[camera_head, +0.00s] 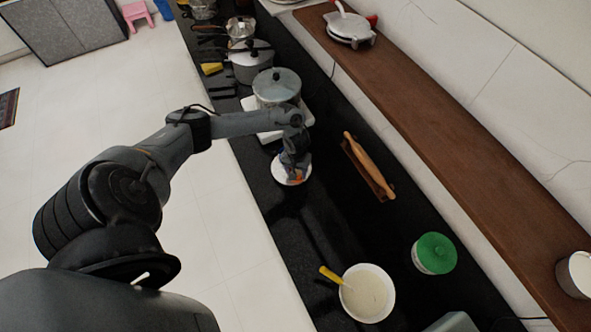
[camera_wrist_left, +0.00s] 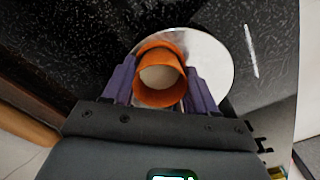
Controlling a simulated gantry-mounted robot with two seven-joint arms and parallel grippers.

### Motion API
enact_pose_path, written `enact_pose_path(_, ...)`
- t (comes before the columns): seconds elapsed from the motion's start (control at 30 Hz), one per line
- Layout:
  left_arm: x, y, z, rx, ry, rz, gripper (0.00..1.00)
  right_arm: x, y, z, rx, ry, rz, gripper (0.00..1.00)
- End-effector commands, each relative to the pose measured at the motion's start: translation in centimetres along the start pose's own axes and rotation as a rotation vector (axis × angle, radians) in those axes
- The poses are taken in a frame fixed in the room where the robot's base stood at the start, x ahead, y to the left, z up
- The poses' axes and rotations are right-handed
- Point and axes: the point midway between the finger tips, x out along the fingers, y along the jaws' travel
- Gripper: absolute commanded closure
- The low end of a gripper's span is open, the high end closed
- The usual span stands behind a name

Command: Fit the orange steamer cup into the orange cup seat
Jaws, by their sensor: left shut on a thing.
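In the left wrist view the orange steamer cup (camera_wrist_left: 158,96) is between the two purple fingers of my left gripper (camera_wrist_left: 160,88), which is shut on it. Its round mouth faces the camera. A second orange rim, which looks like the orange cup seat (camera_wrist_left: 160,46), shows just beyond the cup over a shiny round plate (camera_wrist_left: 215,62). The cup overlaps this rim; I cannot tell whether it sits inside it. In the head view my left gripper (camera_head: 295,174) is low over the pale plate (camera_head: 283,179), with only a little orange showing. My right gripper is not in view.
A lidded pot (camera_head: 277,88) stands close behind the gripper. A rolling pin on a board (camera_head: 368,165) lies to the right. A white bowl with a yellow-handled spoon (camera_head: 367,293) and a green-lidded jar (camera_head: 434,253) stand nearer. The black counter between is clear.

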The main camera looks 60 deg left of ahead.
Motion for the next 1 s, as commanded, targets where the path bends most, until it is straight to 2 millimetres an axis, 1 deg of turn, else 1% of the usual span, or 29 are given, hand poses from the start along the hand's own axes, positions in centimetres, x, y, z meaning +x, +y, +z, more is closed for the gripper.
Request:
enact_pose_path(0.03,1.2,-0.4,0.2,-0.007,0.002,-0.008,0.72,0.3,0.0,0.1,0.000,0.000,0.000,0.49)
enact_pose_path(0.17,1.6,-0.5,0.3,-0.007,0.000,-0.013,0.72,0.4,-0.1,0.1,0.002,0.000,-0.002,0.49)
enact_pose_path(0.2,1.6,-0.6,0.4,-0.006,-0.001,-0.014,0.40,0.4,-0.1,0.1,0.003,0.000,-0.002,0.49)
enact_pose_path(0.33,1.8,-0.6,0.5,-0.005,-0.001,-0.016,0.20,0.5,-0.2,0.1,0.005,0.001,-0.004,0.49)
enact_pose_path(0.37,1.8,-0.6,0.5,-0.005,-0.001,-0.016,0.18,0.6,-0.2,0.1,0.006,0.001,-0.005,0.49)
enact_pose_path(0.53,1.2,-0.6,0.3,-0.004,0.001,-0.016,0.17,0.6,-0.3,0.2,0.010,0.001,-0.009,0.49)
enact_pose_path(0.63,0.0,-0.7,0.3,-0.005,0.002,-0.017,0.17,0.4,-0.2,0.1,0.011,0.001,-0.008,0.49)
enact_pose_path(1.0,-7.6,-0.3,0.1,-0.004,0.004,-0.008,0.17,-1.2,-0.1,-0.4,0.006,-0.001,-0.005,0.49)
